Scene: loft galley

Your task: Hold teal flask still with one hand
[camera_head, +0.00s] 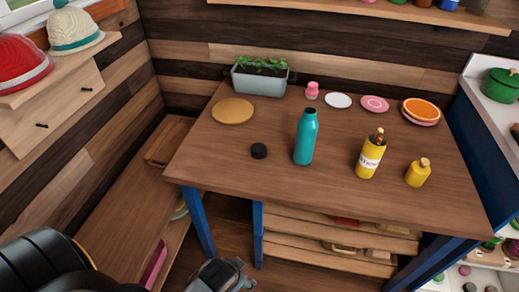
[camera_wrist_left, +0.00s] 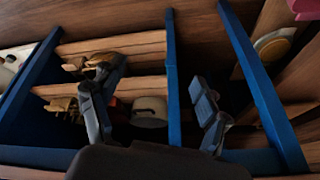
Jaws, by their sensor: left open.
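The teal flask (camera_head: 304,138) stands upright on the wooden table (camera_head: 225,165), a little left of the middle, with nothing touching it. A small round black piece (camera_head: 259,151) lies on the table to its left. My left gripper (camera_head: 224,276) is low at the bottom edge of the head view, in front of the table and below its top, apart from the flask. In the left wrist view its two fingers (camera_wrist_left: 150,88) are spread wide with nothing between them. The flask does not show in that view. My right gripper is in neither view.
A yellow bottle (camera_head: 370,155) and a smaller yellow jar (camera_head: 418,172) stand right of the flask. A planter (camera_head: 259,82), a round board (camera_head: 233,111) and small plates (camera_head: 338,101) sit farther back. Blue table legs (camera_head: 198,222) and lower shelves (camera_head: 330,240) lie near my left gripper.

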